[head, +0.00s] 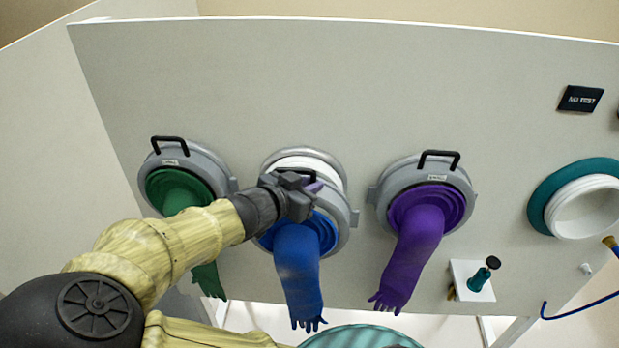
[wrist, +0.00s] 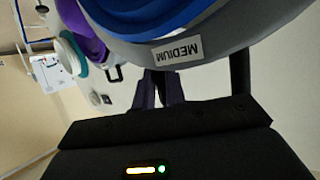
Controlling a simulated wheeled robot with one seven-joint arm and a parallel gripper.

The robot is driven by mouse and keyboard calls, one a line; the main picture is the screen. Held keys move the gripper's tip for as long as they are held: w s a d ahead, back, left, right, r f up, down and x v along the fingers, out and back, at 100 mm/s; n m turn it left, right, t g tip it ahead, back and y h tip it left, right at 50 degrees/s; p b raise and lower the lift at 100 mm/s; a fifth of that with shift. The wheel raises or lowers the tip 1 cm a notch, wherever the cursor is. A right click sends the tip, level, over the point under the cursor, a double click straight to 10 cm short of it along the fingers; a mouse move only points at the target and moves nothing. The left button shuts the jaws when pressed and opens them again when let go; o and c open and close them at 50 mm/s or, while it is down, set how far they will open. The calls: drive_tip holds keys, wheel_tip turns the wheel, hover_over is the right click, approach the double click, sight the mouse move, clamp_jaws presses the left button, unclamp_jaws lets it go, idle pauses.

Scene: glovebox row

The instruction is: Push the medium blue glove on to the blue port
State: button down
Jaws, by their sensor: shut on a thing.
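The medium blue glove (head: 297,270) hangs from its grey ring (head: 341,232), fingers down. In the wrist view its ring (wrist: 225,35) bears an upside-down MEDIUM label, with blue glove material (wrist: 150,15) inside it. My gripper (head: 303,190) is shut on the ring's black handle (wrist: 240,75), at the top of the ring. Behind and above the ring, a white port collar with a grey rim (head: 305,155) shows on the panel. The ring sits lower than this port and covers its lower part. No blue shows on the port's visible part, and I cannot tell whether ring and port touch.
A green glove ring (head: 211,166) is on the left and a purple glove ring (head: 402,178) on the right, both close by. Further right are a teal-rimmed white port (head: 584,208), a small valve (head: 481,277) and a blue hose (head: 580,312). The panel (head: 330,80) above is clear.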

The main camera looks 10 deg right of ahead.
drive_tip(key=s+p, duration=0.1)
drive_tip(key=s+a+p, duration=0.1)
drive_tip(key=s, duration=0.1)
drive_tip(key=s+p, duration=0.1)
drive_tip(key=shift+s+a+r, duration=0.2)
drive_tip(key=shift+r, duration=0.1)
idle(0.5)
drive_tip(key=shift+f, duration=0.1)
